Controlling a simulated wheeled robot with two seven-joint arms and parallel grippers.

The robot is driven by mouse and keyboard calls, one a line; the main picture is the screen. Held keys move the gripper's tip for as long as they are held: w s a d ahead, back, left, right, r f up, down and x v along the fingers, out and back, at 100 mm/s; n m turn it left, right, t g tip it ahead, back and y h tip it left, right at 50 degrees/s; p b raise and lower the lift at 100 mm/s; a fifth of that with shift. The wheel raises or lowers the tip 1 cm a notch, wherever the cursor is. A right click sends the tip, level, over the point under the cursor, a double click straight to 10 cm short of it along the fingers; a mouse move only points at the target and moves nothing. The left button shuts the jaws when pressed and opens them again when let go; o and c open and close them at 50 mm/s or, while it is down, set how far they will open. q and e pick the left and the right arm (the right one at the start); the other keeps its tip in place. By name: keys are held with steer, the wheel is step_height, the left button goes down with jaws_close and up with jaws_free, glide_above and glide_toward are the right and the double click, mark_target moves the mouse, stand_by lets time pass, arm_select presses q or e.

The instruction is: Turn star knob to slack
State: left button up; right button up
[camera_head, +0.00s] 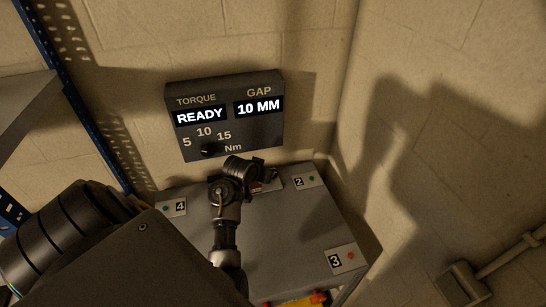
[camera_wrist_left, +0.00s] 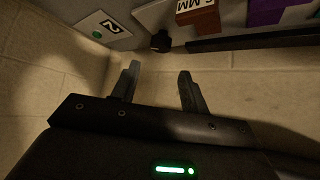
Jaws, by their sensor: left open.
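In the left wrist view a small black knob (camera_wrist_left: 160,41), which looks like the star knob, sticks out from the edge of the grey workstation. My left gripper (camera_wrist_left: 158,70) is open and empty. The knob is just beyond its fingertips, roughly in line with the space between them, and looks apart from both fingers. I cannot make out the knob's angle or its star shape. In the head view my left arm covers the middle of the workstation, and the knob and fingers cannot be made out there. My right gripper is not in view.
A wall panel (camera_head: 188,160) reads TORQUE READY and GAP 10 MM. The grey workstation (camera_head: 275,230) carries plates numbered 2 (camera_head: 305,180), 3 (camera_head: 342,259) and 4 (camera_head: 174,208). A reddish block (camera_wrist_left: 205,22) and a purple block (camera_wrist_left: 266,12) are near the knob. Walls stand close behind and at right.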

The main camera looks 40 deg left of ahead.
arm_select(q)
steer(key=p+x, duration=0.1)
steer(key=x, duration=0.7)
steer(key=shift+w+f, duration=0.25)
steer(key=shift+w+a+f, duration=0.15)
steer(key=shift+w+f, duration=0.05)
steer(key=shift+f, duration=0.1)
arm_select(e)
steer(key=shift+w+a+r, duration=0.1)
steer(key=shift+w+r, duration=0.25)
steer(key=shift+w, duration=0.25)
arm_select(q)
steer(key=c, duration=0.7)
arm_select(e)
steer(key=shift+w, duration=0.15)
